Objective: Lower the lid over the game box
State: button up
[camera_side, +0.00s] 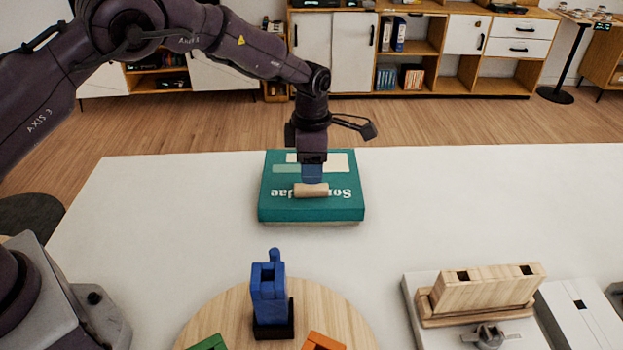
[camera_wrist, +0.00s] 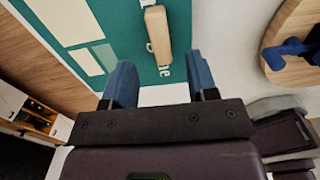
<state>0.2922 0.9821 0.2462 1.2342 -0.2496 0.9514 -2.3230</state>
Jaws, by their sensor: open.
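The teal lid (camera_side: 335,205) with white lettering lies flat on the table, with a thin pale strip under its front edge. Whether the game box is beneath it is hidden. A pale wooden bar handle (camera_side: 311,190) is on top of the lid; in the wrist view the handle (camera_wrist: 157,35) lies just past my fingertips, in line with the gap between them. My gripper (camera_side: 313,180) points down over the lid, open and empty. In the wrist view my gripper (camera_wrist: 162,72) shows two blue fingers well apart, not gripping the handle. The lid (camera_wrist: 118,22) fills much of that view.
A round wooden board (camera_side: 215,315) with a blue block piece (camera_side: 268,295) on a black base stands at the front. A wooden slotted block (camera_side: 488,288) on a white tray is at the front right. The white table is clear around the lid.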

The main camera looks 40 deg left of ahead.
notch_tip(320, 180, up, 8)
dwell(0.5)
jog(key=s+a+r+m+t, duration=0.2)
jog(key=s+r+m, duration=0.3)
jog(key=s+m, duration=0.4)
jog(key=s+a+r+m+t, duration=0.1)
jog(key=s+a+r+m, duration=0.2)
jog(key=s+r+m, duration=0.2)
jog(key=s+a+r+m+t, duration=0.2)
jog(key=s+r+m, duration=0.3)
jog(key=s+m, duration=0.7)
jog(key=s, duration=0.6)
jog(key=shift+a+r+m+t, duration=0.3)
jog(key=shift+a+r, duration=0.05)
jog(key=shift+r, duration=0.05)
